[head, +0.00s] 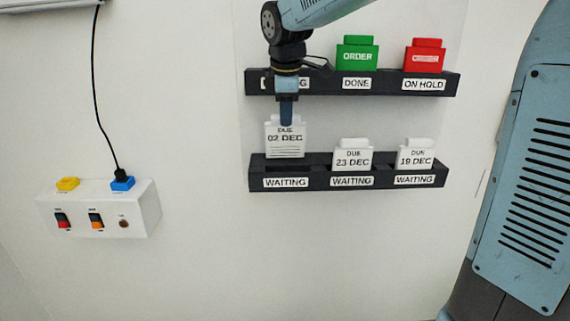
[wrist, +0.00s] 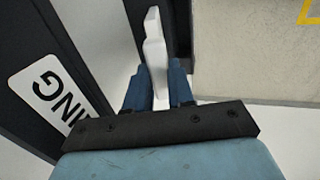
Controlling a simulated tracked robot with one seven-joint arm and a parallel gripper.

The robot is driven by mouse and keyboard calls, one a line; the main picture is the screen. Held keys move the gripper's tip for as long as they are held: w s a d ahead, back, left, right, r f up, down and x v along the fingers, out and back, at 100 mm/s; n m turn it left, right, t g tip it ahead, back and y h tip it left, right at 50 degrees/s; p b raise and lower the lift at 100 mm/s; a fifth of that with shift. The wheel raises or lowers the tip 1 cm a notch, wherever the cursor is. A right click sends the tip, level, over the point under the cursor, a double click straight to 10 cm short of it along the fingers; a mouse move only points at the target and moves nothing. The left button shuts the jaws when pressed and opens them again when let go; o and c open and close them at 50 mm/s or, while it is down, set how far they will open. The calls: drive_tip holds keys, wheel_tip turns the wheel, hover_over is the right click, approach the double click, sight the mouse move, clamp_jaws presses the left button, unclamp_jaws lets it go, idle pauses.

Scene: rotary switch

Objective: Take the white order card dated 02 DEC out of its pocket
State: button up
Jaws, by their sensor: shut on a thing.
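The white order card dated 02 DEC (head: 285,143) is upright at the left pocket of the lower rack (head: 320,160). It stands higher than the other two white cards, and its lower edge shows just above the rack's top. I cannot tell whether it is fully clear of the pocket. My gripper (head: 286,121) comes from above and is shut on the card's top tab. In the wrist view the white card (wrist: 153,52) is pinched between my two blue fingers (wrist: 155,88).
White cards 23 DEC (head: 352,157) and 19 DEC (head: 415,157) sit in the lower rack. The upper rack (head: 390,84) holds a green card (head: 357,56) and a red card (head: 425,58); my arm covers its left label. A white switch box (head: 100,215) is at left.

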drive_tip(key=shift+s, duration=0.1)
drive_tip(key=s, duration=0.7)
idle(0.8)
drive_tip(key=shift+a, duration=0.1)
